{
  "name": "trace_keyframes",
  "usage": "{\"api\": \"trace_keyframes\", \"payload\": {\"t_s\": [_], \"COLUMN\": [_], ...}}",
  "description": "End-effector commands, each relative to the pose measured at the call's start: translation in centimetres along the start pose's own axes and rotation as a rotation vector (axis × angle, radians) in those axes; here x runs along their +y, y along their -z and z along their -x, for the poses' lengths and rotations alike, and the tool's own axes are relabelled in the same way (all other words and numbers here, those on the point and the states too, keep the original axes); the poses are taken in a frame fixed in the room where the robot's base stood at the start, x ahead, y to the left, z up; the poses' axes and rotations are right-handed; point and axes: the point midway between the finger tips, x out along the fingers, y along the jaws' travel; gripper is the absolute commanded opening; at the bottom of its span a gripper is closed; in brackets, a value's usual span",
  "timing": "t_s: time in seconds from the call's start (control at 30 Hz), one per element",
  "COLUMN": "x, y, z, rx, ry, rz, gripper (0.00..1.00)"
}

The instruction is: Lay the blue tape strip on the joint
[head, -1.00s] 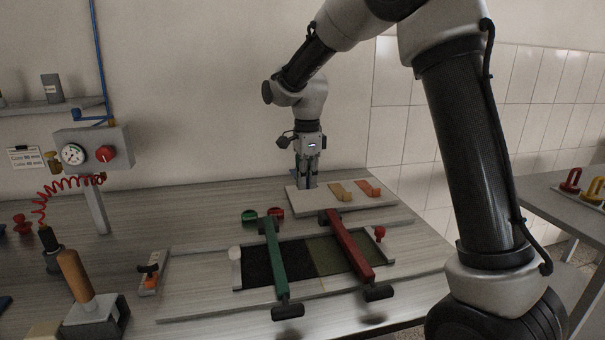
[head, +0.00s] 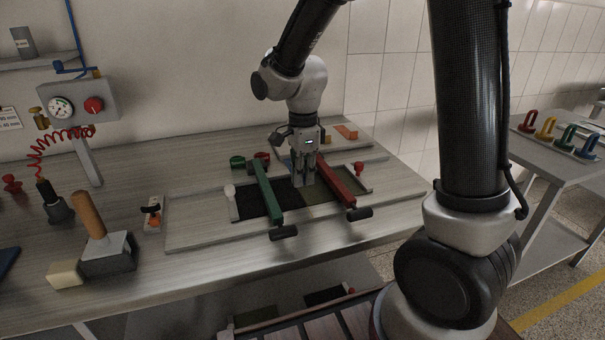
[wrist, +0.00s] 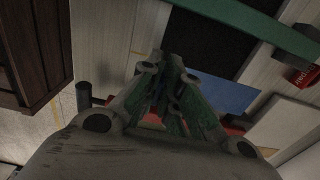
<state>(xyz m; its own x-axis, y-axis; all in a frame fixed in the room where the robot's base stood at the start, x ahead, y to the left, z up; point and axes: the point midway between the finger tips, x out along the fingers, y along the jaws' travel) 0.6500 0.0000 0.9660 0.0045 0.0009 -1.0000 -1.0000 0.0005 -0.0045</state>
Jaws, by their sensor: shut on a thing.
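My gripper (head: 304,183) is shut on the blue tape strip (wrist: 225,94) and stands over the joint between the black sheet (head: 249,203) and the olive sheet (head: 320,200). The strip's blue face shows beside my fingers in the wrist view, and only a sliver shows behind the gripper in the head view. The gripper hides much of the joint, and I cannot tell whether the strip touches the sheets. The green bar (head: 267,195) lies across the black sheet to the left, and the red bar (head: 338,185) lies across the olive sheet to the right.
The pale board (head: 362,146) with an orange strip (head: 346,131) is at the back right. A wooden-handled tool (head: 92,222) stands at the front left. The two bars leave a narrow gap around my gripper.

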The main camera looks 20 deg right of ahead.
Motion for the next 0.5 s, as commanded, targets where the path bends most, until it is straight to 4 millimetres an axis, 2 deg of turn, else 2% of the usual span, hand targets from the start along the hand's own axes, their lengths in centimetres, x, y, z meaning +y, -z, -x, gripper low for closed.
{"api": "trace_keyframes", "payload": {"t_s": [0.5], "x": [0.0], "y": [0.0], "z": [-4.4], "rx": [0.001], "ry": [-0.002], "rz": [0.000], "gripper": [0.00]}}
